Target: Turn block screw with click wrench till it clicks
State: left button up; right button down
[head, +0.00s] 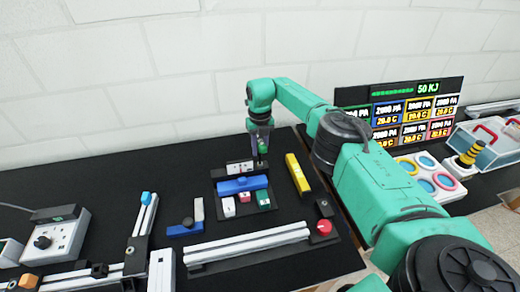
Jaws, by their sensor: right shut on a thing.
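My right gripper (260,143) hangs from the green arm that comes in from the right. It points down over the back of the block fixture and is shut on a slim tool, which I take to be the click wrench; little of it shows. Its lower end is close to the right end of a small grey-white block (238,167). I cannot tell whether it touches a screw. In front of that block lies a blue block (242,186), with small white, red and green cubes before it. The block screw is too small to make out. My left gripper is not in view.
A yellow bar (297,174) lies right of the fixture. A red button (324,227) and a long aluminium extrusion (247,247) are in front. A blue-based part (186,229) stands left. A dark display panel (410,107) is at the right. The table's back left is clear.

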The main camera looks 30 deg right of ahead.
aim_at(260, 140)
jog(key=shift+w+r+p, duration=0.1)
jog(key=shift+r+p, duration=0.65)
jog(key=shift+r, duration=0.75)
jog(key=shift+r, duration=1.55)
jog(key=shift+f, duration=0.1)
